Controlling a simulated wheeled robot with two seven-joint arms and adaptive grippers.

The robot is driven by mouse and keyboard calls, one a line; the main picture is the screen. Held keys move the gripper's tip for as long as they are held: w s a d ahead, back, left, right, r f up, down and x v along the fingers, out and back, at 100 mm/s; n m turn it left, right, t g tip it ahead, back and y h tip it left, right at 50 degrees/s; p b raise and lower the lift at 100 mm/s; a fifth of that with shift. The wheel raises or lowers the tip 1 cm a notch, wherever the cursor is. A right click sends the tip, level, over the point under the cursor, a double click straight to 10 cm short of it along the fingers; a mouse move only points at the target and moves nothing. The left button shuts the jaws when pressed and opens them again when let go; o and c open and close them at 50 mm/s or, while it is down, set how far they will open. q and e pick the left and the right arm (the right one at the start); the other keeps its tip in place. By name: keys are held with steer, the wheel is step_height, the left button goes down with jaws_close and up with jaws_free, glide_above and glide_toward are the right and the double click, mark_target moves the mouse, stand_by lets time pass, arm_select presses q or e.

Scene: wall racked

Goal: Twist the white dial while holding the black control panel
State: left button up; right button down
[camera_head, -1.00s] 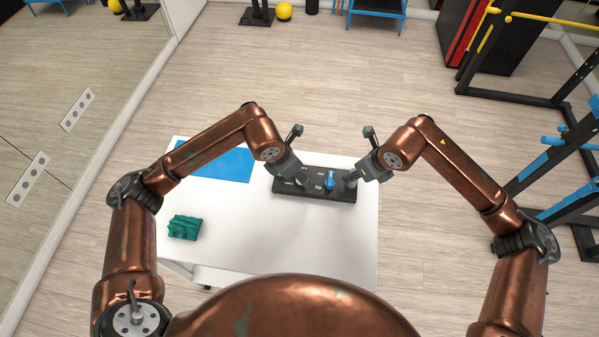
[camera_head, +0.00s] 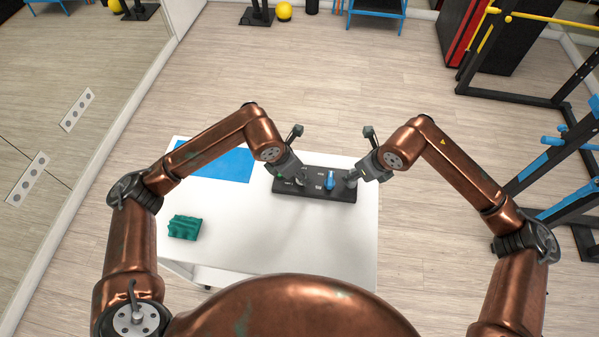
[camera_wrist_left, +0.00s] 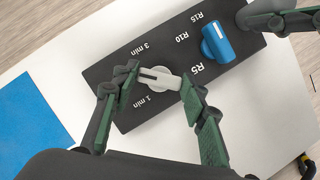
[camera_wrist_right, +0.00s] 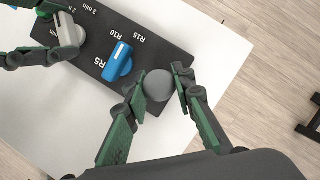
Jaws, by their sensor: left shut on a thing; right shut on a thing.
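The black control panel (camera_head: 314,191) lies on the white table, with printed labels such as "1 min", "3 min" and "R5". In the left wrist view, the white dial (camera_wrist_left: 159,79) sits between the fingers of my left gripper (camera_wrist_left: 158,90), which is shut on it. The dial's dark pointer line points left, between "1 min" and "3 min". My right gripper (camera_wrist_right: 163,92) is shut on a round grey knob (camera_wrist_right: 158,84) at the panel's right end. A blue dial (camera_head: 329,180) stands between the two grippers, untouched. In the head view the grippers partly hide the white dial and grey knob.
A teal ribbed block (camera_head: 184,227) lies at the table's left and a flat blue sheet (camera_head: 220,164) at its back left. The front of the white table (camera_head: 270,240) is clear. A rack with blue bars (camera_head: 570,195) stands on the floor to the right.

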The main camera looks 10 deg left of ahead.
arm_select(q)
steer(key=m, duration=0.2)
steer(key=m+g, duration=0.1)
steer(key=m, duration=0.1)
steer(key=shift+w+a+h, duration=0.1)
steer(key=shift+w+h, duration=0.1)
steer(key=shift+h, duration=0.2)
steer(key=shift+w+m+g, duration=0.1)
steer(key=shift+m+g, duration=1)
steer(key=shift+m, duration=1.3)
steer(key=o, duration=1.2)
steer(key=shift+c, duration=0.2)
steer(key=v, duration=1.2)
steer(key=shift+a+h, duration=0.2)
steer(key=shift+h, duration=0.1)
